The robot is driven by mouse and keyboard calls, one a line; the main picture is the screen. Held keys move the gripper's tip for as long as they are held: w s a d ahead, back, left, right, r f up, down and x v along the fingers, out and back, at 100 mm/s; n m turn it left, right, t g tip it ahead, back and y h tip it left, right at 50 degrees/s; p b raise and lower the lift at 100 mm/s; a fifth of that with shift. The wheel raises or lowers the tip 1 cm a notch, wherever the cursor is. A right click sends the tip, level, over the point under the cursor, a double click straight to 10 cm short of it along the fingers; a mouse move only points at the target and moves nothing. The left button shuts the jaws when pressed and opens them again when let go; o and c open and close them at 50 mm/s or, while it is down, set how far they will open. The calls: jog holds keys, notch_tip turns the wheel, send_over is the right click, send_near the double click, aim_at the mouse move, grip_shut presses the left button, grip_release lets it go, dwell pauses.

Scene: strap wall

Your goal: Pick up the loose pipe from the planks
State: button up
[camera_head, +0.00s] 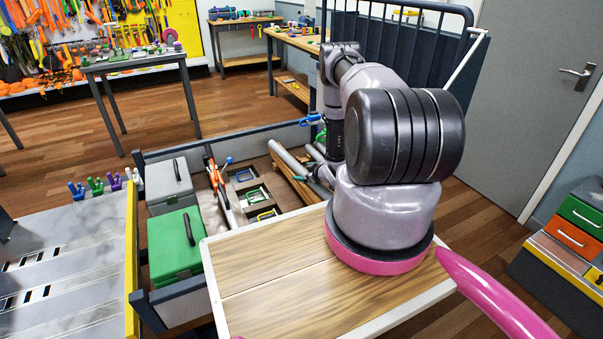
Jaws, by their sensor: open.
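A long grey pipe (286,158) lies slantwise on the wooden planks (299,187) in the open bay beyond my wooden-topped base. A second grey pipe piece (314,154) shows just right of it, partly behind my arm. I cannot tell for sure which pipe is the loose one. My gripper (317,179) points down at the right end of the planks, close to the near end of the long pipe. It is small and partly hidden by my arm. It appears open, and I see nothing held. Whether it touches the pipe cannot be told.
Left of the planks are a divided tray (252,190) with clamps, a green box (176,244) and a grey box (169,186). A low dark wall (215,146) edges the bay. A blue clamp (311,119) is near my arm. A dark railing (392,45) stands behind it.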

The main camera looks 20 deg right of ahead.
jog(key=shift+w+f, duration=0.1)
jog(key=shift+w, duration=0.1)
grip_shut()
dwell(0.3)
